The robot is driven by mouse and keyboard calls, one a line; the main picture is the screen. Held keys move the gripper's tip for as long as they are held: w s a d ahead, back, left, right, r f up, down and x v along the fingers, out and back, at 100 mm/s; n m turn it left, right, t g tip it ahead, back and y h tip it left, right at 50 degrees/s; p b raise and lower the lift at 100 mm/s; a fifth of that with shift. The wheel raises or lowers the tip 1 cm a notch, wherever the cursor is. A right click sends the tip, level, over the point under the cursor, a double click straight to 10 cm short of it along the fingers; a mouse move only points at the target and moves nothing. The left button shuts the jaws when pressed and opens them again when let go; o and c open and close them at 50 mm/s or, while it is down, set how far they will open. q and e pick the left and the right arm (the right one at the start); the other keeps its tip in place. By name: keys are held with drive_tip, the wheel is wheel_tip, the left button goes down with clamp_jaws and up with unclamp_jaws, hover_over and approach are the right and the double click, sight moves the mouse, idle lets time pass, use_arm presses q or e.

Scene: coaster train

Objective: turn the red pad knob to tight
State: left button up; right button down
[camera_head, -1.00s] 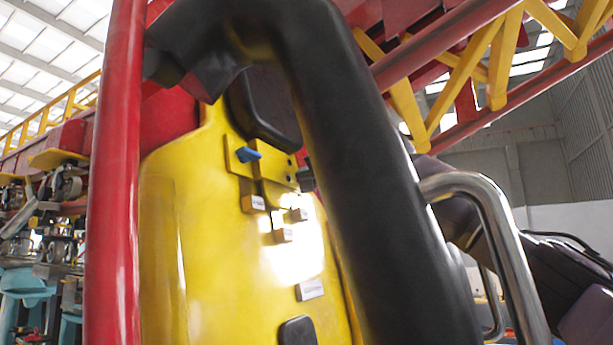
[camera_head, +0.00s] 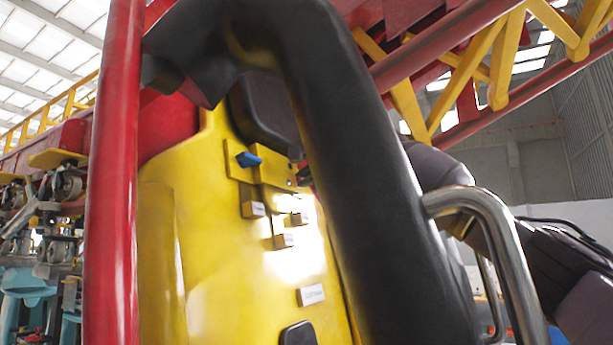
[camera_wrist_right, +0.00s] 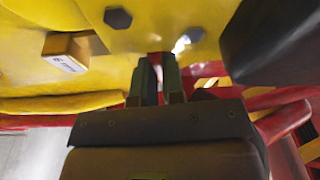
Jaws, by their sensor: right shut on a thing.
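In the right wrist view my right gripper (camera_wrist_right: 157,64) is shut, with its two dark fingertips up against the yellow panel (camera_wrist_right: 130,38). A small patch of red (camera_wrist_right: 155,59) shows between the fingertips, and it looks like the red pad knob; most of it is hidden by the fingers. I cannot read its setting. In the head view a thick black padded bar (camera_head: 350,150) covers the knob and most of my right gripper. Only a dark bit of the gripper (camera_head: 305,172) shows at the bar's left edge. My left gripper is not in view.
A blue knob (camera_head: 248,159) sits on the yellow panel, with several small labelled blocks (camera_head: 253,209) below. A red post (camera_head: 112,180) stands at left. A bent metal handle (camera_head: 495,235) stands right of the black bar, close to my right arm.

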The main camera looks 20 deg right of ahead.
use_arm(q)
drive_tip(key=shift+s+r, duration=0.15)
use_arm(e)
drive_tip(key=shift+m, duration=0.7)
drive_tip(key=shift+g+h, duration=0.3)
drive_tip(key=c, duration=1.2)
unclamp_jaws()
drive_tip(key=shift+s, duration=0.1)
